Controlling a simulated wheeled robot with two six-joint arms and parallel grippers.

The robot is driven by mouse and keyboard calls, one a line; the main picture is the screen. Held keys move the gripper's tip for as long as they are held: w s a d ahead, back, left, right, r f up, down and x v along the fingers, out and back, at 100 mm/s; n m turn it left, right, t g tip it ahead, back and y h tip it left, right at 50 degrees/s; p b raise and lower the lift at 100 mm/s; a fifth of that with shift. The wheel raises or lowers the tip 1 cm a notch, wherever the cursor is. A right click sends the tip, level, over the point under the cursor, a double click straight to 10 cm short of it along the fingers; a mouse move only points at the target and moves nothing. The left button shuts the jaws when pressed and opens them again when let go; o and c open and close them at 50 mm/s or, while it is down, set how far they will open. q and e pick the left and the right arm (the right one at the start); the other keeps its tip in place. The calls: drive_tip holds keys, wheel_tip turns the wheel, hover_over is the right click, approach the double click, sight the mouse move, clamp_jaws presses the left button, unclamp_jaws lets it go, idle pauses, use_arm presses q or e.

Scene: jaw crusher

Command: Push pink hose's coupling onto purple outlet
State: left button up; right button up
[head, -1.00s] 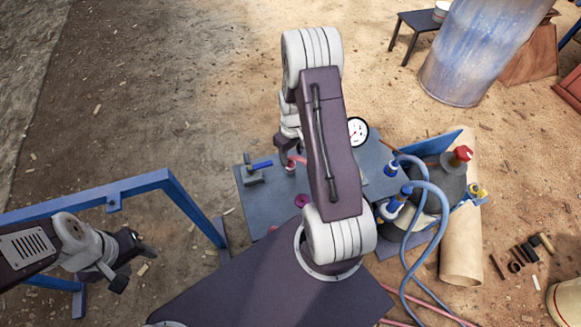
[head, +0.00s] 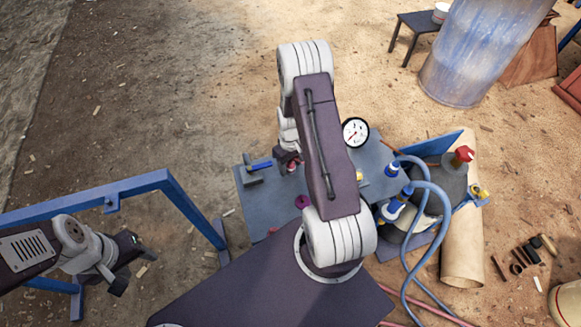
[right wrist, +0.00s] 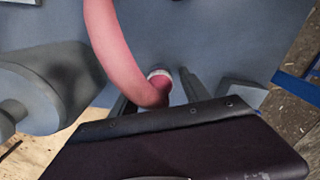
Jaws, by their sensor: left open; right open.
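The purple outlet (head: 302,201) shows as a small purple round part on the grey-blue plate, left of my right arm. The pink hose (right wrist: 112,45) curves down from the top in the right wrist view. Its end has a pale ring (right wrist: 160,74), likely on the coupling, which is mostly hidden. My right gripper (right wrist: 156,92) is open, with a finger on each side of the hose end. In the head view my right gripper (head: 288,160) is over the plate, above the purple outlet in the picture. My left gripper (head: 133,248) is open and empty, far to the left.
A blue-handled part (head: 258,166) stands left of my right gripper. A dial gauge (head: 355,132) is behind my right arm. Blue hoses (head: 445,225) loop at the right. A blue frame (head: 120,188) stands between my left gripper and the plate.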

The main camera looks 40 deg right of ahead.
sight(291, 161)
clamp_jaws()
wheel_tip(291, 161, up, 10)
drive_tip(key=shift+r+p, duration=0.1)
drive_tip(key=shift+p, duration=0.85)
drive_tip(key=shift+d, duration=0.1)
